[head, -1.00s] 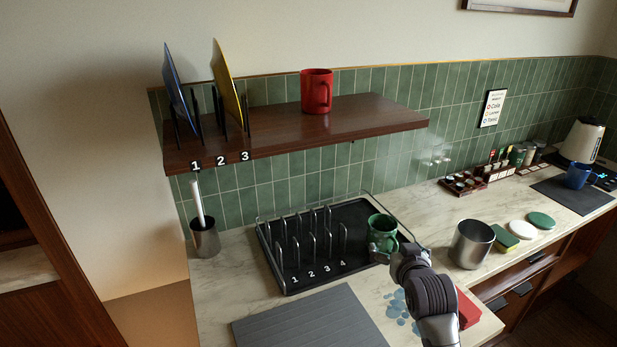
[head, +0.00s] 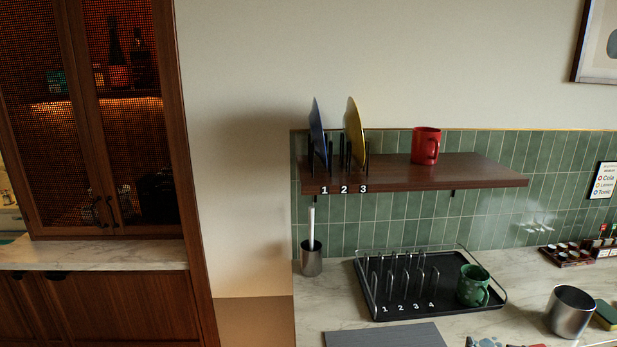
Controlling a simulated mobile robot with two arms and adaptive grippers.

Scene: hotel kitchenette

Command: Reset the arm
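Neither of my grippers shows in the head view, and no part of my arms is in the picture. The rack's numbered slots, 1 to 4, are empty.
A wooden shelf (head: 455,176) holds a blue plate (head: 317,135), a yellow plate (head: 354,132) and a red mug (head: 425,146). A mesh-door cabinet (head: 91,110) stands at far left.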

